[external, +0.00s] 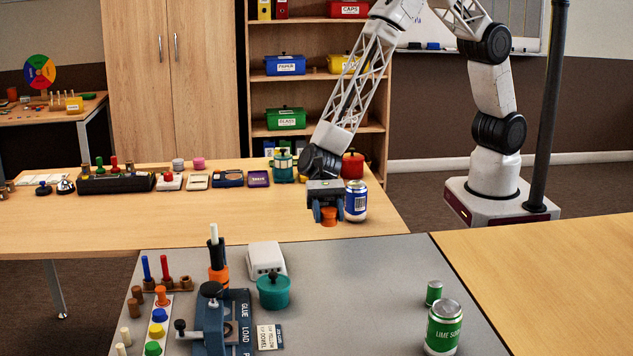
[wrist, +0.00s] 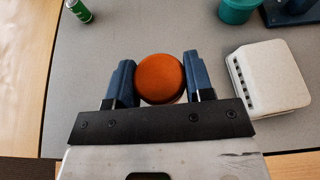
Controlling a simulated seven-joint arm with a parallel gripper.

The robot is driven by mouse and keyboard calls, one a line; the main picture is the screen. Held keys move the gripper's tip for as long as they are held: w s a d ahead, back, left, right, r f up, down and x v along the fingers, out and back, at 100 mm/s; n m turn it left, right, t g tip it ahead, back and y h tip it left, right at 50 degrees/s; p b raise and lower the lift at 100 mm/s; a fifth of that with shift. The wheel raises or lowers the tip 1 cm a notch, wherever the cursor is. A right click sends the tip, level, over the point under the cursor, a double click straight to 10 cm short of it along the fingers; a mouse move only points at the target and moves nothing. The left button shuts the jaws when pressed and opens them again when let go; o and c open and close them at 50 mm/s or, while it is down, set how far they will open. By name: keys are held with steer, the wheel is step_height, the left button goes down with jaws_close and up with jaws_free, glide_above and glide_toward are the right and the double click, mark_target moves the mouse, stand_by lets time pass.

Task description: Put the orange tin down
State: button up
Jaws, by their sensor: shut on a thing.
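The orange tin (external: 329,216) is between the jaws of my gripper (external: 328,214) in the external view, near the front edge of the far wooden table. In the wrist view the round orange top of the tin (wrist: 160,78) sits between the two blue fingers of my gripper (wrist: 160,84), which is shut on it. Grey mat surface shows beyond the tin in the wrist view. I cannot tell how high the tin is above the surface below.
A blue can (external: 355,201) stands close to the right of my gripper. A white box (external: 265,259), a teal pot (external: 273,292) and a blue jig (external: 222,325) stand on the grey mat (external: 360,290). Green cans (external: 443,328) stand at its right. The mat's middle is clear.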

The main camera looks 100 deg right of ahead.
glide_above(328, 259)
steer(key=shift+f, duration=3.1)
steer(key=shift+f, duration=1.9)
steer(key=shift+f, duration=0.1)
steer(key=o, duration=0.9)
steer(key=shift+d, duration=0.1)
steer(key=v, duration=1.2)
steer(key=shift+r, duration=0.2)
